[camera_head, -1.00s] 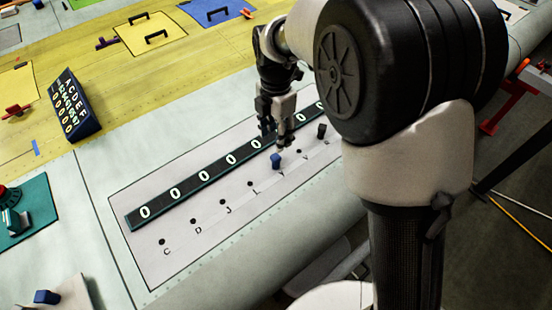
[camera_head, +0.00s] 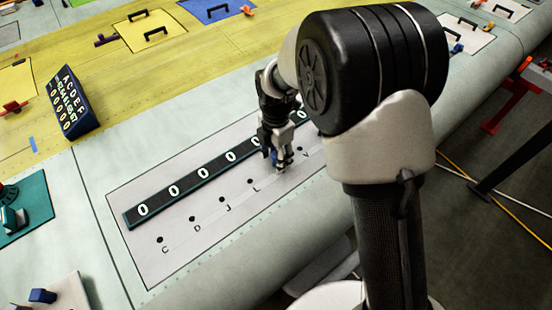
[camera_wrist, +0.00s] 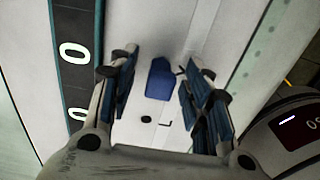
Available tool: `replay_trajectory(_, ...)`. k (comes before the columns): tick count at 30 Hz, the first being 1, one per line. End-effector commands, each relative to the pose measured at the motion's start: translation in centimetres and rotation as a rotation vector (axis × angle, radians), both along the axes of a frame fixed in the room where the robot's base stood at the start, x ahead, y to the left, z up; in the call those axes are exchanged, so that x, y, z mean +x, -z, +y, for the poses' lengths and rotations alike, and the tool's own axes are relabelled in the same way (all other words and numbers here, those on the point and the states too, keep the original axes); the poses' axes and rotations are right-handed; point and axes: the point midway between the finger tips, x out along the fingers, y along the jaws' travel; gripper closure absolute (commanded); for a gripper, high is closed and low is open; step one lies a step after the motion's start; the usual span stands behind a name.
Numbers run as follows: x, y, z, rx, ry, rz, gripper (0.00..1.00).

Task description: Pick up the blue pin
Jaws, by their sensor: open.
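The blue pin (camera_wrist: 160,80) stands on the pale lettered panel (camera_head: 170,263), past the hole by the letter L. In the wrist view it sits between the two fingers of my gripper (camera_wrist: 160,60), with a gap on each side. My gripper is open and holds nothing. In the head view my gripper (camera_head: 281,168) is down at the panel around the pin's place. The fingers mostly hide the pin there; a bit of blue shows between them, but I cannot tell pin from finger pad.
A dark strip with white ovals (camera_head: 185,193) runs along the panel beside the row of holes. A tilted letter board (camera_head: 73,105) stands at the left. Another blue piece (camera_head: 43,295) sits on a plate at the lower left. My arm hides the panel's right end.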

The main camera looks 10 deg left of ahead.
Motion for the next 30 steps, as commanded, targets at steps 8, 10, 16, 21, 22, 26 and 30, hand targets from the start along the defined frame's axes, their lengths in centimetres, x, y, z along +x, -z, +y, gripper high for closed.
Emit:
replay_trajectory(8,0.00,-0.05,-0.01,0.000,0.000,0.000,0.69)
replay_trajectory(10,0.01,-0.06,-0.01,0.000,0.000,0.000,0.74)
replay_trajectory(16,0.01,-0.07,-0.01,0.000,0.000,0.000,0.87)
replay_trajectory(21,0.01,-0.07,-0.01,0.000,0.000,0.000,0.98)
replay_trajectory(22,0.01,-0.07,-0.01,0.000,0.000,0.000,1.00)
replay_trajectory(26,0.01,-0.08,0.00,0.000,0.000,0.000,1.00)
replay_trajectory(30,0.01,-0.10,0.00,0.000,0.000,0.000,1.00)
